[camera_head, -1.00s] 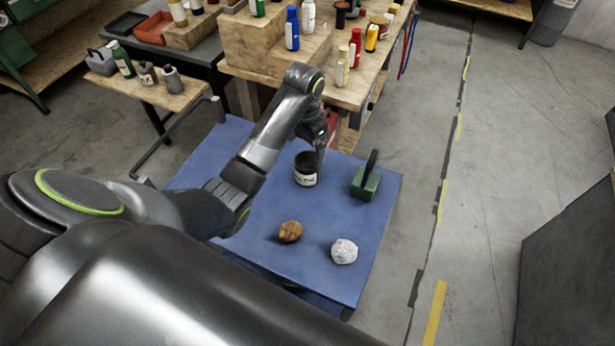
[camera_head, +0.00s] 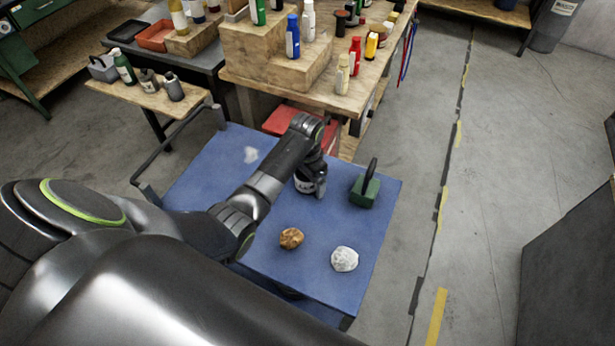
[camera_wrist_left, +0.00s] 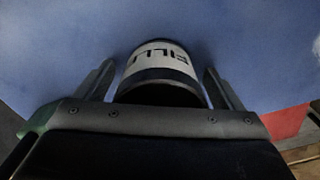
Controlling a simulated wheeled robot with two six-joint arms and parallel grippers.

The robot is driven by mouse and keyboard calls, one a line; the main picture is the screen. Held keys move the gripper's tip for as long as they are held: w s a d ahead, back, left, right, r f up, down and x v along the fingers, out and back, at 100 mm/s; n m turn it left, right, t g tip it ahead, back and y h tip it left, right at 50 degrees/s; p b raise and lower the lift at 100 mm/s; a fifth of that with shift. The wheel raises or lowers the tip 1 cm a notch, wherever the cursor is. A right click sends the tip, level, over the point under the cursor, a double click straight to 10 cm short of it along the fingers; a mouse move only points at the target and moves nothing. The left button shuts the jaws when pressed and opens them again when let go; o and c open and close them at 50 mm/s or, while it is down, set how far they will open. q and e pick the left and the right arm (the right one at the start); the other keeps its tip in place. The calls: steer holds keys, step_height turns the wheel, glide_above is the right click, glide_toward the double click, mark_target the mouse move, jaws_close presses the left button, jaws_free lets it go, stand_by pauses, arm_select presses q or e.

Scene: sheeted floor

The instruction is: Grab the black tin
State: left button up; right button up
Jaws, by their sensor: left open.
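The black tin (camera_head: 306,186) with a white label stands on the blue table top (camera_head: 222,160). In the head view my left gripper (camera_head: 316,185) is down over the tin and hides part of it. In the left wrist view the tin (camera_wrist_left: 160,66) sits between the two fingers of the open left gripper (camera_wrist_left: 157,88), with a small gap on each side. Its label shows dark letters. My right gripper does not show.
A green block with a black handle (camera_head: 365,188) stands right of the tin. A brown lump (camera_head: 291,238) and a white lump (camera_head: 344,259) lie nearer. A wooden bench (camera_head: 345,90) with several bottles stands behind, above a red box (camera_head: 284,119).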

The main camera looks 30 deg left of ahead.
arm_select(q)
steer(key=c, duration=1.1)
